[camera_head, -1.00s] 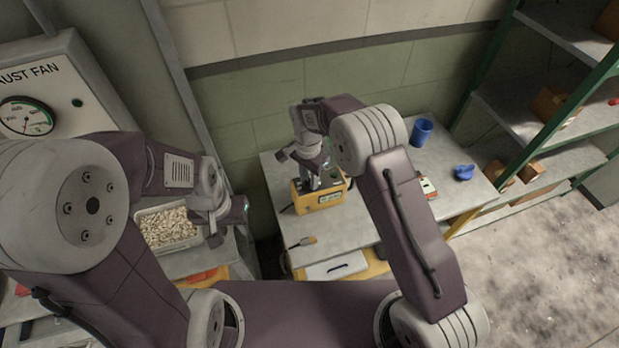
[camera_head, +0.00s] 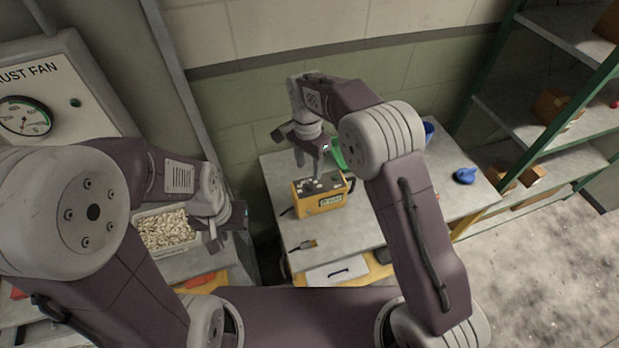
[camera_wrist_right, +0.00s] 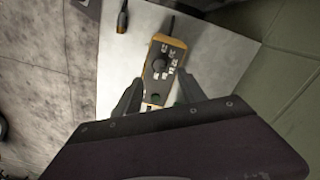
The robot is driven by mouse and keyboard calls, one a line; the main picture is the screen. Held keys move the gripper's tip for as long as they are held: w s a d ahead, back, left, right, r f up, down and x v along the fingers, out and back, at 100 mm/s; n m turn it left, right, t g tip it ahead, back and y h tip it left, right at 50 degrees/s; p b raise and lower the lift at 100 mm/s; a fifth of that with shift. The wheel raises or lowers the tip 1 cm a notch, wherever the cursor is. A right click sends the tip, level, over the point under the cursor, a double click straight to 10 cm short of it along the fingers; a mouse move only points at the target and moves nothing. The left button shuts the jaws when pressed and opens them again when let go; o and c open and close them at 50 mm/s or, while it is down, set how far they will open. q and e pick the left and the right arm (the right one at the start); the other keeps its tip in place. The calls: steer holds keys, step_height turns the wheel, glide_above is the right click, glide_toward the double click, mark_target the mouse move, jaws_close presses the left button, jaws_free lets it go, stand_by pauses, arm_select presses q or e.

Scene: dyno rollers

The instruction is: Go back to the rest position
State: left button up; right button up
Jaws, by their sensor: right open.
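In the head view my right gripper (camera_head: 312,165) is above the yellow box (camera_head: 325,203), which stands on the grey table (camera_head: 285,235). In the right wrist view the same gripper (camera_wrist_right: 160,88) has its fingers apart, with the yellow box (camera_wrist_right: 162,68) and its dark knobs below and between them. Nothing is held in it. My left gripper (camera_head: 226,226) hangs beside the tray of pale pieces (camera_head: 165,230) at the left, with its fingers apart and nothing seen between them.
A blue cup (camera_head: 428,130) is partly hidden behind my right arm. A blue object (camera_head: 465,175) lies at the table's right. A green object (camera_head: 338,152) shows behind the gripper. A cable plug (camera_head: 303,245) lies at the front. A shelf rack (camera_head: 545,115) stands at right.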

steer(key=shift+r, duration=0.9)
steer(key=d+r+m, duration=0.2)
steer(key=d+r, duration=0.3)
steer(key=d, duration=0.2)
steer(key=s+d+f+n+b, duration=0.1)
steer(key=s+d, duration=0.7)
steer(key=s, duration=0.1)
steer(key=s+d+f+n+t, duration=0.1)
steer(key=s+d+f+n, duration=0.1)
steer(key=s+f+n, duration=0.6)
steer(key=shift+s+d+n+y, duration=0.35)
steer(key=shift+s+n, duration=0.35)
steer(key=shift+s, duration=0.5)
